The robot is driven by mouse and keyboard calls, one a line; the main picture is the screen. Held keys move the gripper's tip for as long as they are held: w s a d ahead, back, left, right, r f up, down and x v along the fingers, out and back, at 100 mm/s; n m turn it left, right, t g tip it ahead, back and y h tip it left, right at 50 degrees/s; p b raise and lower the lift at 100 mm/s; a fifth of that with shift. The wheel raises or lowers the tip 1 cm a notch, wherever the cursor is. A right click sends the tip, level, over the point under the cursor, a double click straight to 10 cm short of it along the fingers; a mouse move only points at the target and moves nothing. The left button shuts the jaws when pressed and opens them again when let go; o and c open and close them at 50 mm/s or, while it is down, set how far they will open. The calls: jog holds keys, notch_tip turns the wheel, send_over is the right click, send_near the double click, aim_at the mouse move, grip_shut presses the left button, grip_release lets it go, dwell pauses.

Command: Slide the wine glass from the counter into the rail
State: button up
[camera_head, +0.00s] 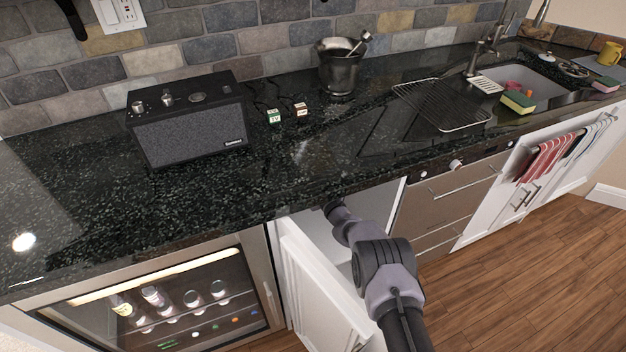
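No wine glass shows on the dark speckled counter (330,150). No glass rail can be made out either. My arm reaches from the lower right up to the counter's front edge, at the open white cabinet. Its far end goes in under the counter edge there, so my gripper and anything it may hold are hidden.
The cabinet door (318,295) stands open left of my arm, beside a glass-fronted drinks fridge (165,305). The counter bears a black radio (190,125), a metal ice bucket (340,70), small dice-like blocks (274,116) and a wire rack (440,103). A sink (540,85) lies right.

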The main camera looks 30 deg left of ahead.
jog(key=shift+w+a, duration=0.1)
jog(key=shift+f, duration=0.35)
dwell(0.4)
jog(key=o, duration=1.1)
jog(key=shift+o, duration=0.2)
jog(key=p+v, duration=0.9)
jog(key=v, duration=0.8)
jog(key=shift+d, duration=0.25)
